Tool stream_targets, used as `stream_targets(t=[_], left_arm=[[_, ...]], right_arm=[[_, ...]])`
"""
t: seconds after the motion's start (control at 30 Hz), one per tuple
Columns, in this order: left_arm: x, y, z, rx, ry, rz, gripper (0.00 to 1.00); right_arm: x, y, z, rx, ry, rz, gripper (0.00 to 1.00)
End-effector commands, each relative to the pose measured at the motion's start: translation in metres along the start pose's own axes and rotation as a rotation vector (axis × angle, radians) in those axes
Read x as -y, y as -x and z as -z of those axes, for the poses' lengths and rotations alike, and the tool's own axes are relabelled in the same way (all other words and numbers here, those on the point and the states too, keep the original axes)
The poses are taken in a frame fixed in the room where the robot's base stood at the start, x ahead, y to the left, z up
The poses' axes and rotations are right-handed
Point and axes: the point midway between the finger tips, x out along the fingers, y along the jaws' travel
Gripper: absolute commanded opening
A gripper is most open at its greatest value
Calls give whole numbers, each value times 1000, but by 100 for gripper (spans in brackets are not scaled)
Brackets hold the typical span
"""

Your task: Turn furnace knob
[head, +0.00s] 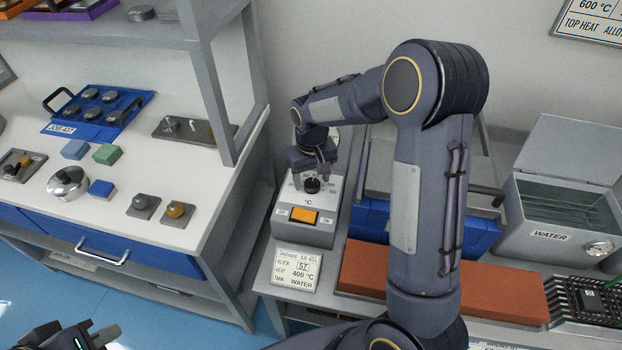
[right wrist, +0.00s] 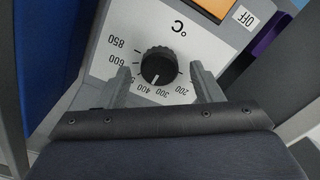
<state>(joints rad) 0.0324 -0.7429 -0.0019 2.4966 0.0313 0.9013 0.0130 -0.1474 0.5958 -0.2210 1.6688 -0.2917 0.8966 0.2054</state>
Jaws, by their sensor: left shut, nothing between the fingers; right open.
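The black furnace knob (head: 312,185) sits on the grey control box (head: 283,232) with its °C dial. In the right wrist view the ribbed knob (right wrist: 158,66) has scale marks from 200 to 850 around it. Its pointer seems to face the 300 to 400 side, but is too small to read surely. My right gripper (head: 313,172) is over the box; its open fingers (right wrist: 160,78) stand on either side of the knob, with gaps visible. My left gripper (head: 92,338) is shut and empty at the bottom left, partly cut off.
An orange switch (head: 304,216) is below the knob. A card (head: 296,270) reads heat 400 °C, tank water. A brick-coloured slab (head: 440,287), a water tank (head: 560,215) and a black rack (head: 590,300) lie to the right. The white bench (head: 110,205) with blocks is left.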

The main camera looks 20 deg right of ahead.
Motion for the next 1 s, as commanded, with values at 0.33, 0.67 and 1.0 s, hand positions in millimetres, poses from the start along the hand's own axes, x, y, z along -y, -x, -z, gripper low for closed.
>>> stream_targets(t=[0.33, 0.67, 1.0], left_arm=[[0, 0, 0, 0, 0, 0, 0], [0, 0, 0, 0, 0, 0, 0], [0, 0, 0, 0, 0, 0, 0]], right_arm=[[0, -8, 0, 0, 0, 0, 59], [0, -8, 0, 0, 0, 0, 20], [0, -7, 0, 0, 35, 1, 15]])
